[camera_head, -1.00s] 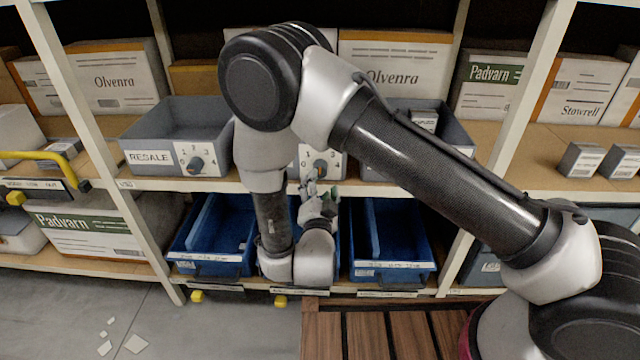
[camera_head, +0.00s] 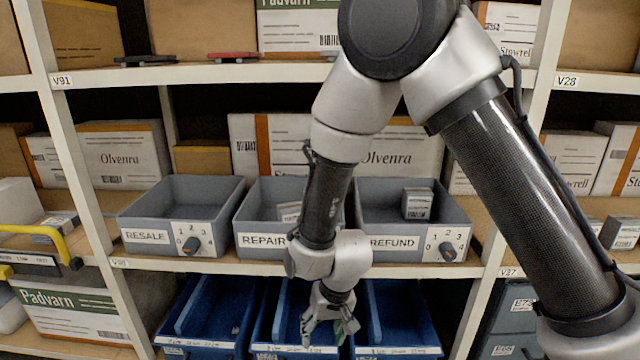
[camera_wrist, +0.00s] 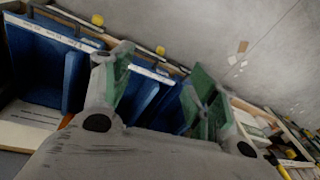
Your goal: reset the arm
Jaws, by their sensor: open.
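My gripper (camera_head: 330,328) hangs at the end of my arm, in front of the blue bins on the lower shelf. In the wrist view my gripper (camera_wrist: 158,88) shows two green-padded fingers spread apart, with nothing between them. The arm comes in from the right, bends high at the top of the head view and drops down past the grey bins. It covers part of the REPAIR bin (camera_head: 262,243) and the left edge of the REFUND bin (camera_head: 455,215).
The grey RESALE bin (camera_head: 150,238) stands left on the middle shelf. A small box (camera_head: 418,203) lies in the REFUND bin. Blue bins (camera_head: 208,318) fill the shelf below. White rack uprights (camera_head: 75,170) flank the bay. Grey floor (camera_wrist: 225,45) shows in the wrist view.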

